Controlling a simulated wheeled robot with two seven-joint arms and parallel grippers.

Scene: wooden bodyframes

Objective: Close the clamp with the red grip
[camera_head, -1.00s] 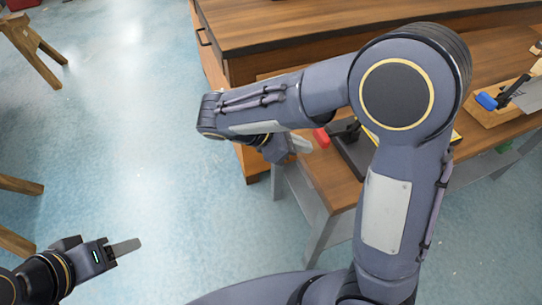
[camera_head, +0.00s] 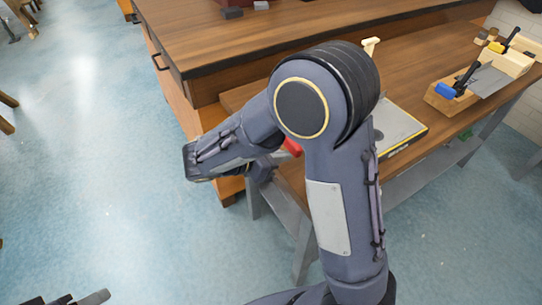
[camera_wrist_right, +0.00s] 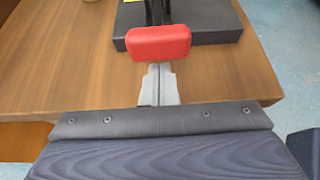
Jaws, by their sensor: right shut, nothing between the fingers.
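The red grip (camera_wrist_right: 158,43) of the clamp fills the upper middle of the right wrist view, with the clamp's black base (camera_wrist_right: 215,28) behind it. In the head view the red grip (camera_head: 292,147) shows only partly beside my right arm, which hides most of that clamp. My right gripper (camera_wrist_right: 158,72) is shut and empty, its fingertips right at the near side of the red grip; I cannot tell whether they touch. It also shows small in the head view (camera_head: 279,158). My left gripper (camera_head: 92,298) shows only partly at the bottom left, far from the clamp.
The wooden workbench (camera_head: 415,72) lies under the clamp, with a higher wooden cabinet (camera_head: 225,45) behind. Another clamp with a blue grip (camera_head: 445,90) sits on a wooden block to the right. A grey panel with a yellow edge (camera_head: 395,125) lies nearby.

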